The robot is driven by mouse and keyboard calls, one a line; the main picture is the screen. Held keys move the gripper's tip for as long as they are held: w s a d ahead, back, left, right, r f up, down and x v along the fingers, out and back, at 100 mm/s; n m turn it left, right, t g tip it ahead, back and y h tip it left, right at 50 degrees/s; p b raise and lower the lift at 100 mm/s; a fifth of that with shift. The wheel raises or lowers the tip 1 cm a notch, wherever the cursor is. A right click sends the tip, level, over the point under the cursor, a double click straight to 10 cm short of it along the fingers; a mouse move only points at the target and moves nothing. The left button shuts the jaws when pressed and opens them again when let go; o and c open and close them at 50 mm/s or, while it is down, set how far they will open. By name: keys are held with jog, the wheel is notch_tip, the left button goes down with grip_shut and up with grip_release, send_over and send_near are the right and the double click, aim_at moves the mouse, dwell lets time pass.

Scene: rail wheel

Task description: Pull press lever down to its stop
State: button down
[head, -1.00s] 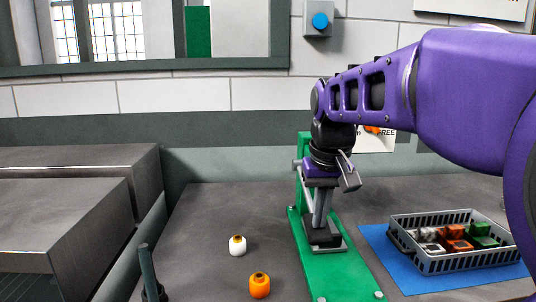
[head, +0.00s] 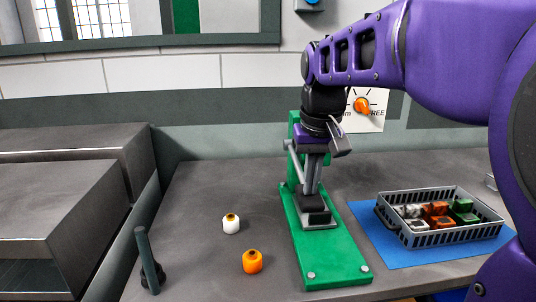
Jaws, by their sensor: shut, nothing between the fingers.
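The green press (head: 335,262) stands on the bench right of centre, with a green upright at its back. A grey ram (head: 312,176) comes down to a dark block on the base. A light grey bar (head: 293,160) beside the upright looks like part of the press lever. My gripper (head: 340,142) is at the top of the press, in front of the upright, shut with nothing held. My wrist and the press head overlap, so I cannot tell whether the fingers touch the lever.
A grey basket (head: 440,238) of several coloured blocks sits on a blue mat (head: 385,248) at right. A white knob (head: 231,224) and an orange knob (head: 252,262) stand left of the press. A dark upright handle (head: 148,262) is at front left. A dial panel (head: 362,112) is behind.

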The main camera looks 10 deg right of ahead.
notch_tip(320, 180, up, 4)
jog(key=p, duration=0.3)
jog(key=shift+f+p, duration=0.1)
jog(key=shift+p, duration=0.2)
notch_tip(320, 180, up, 4)
jog(key=p, duration=0.3)
jog(key=shift+f, duration=0.15)
jog(key=shift+r+p, duration=0.65)
jog(key=shift+r, duration=1.4)
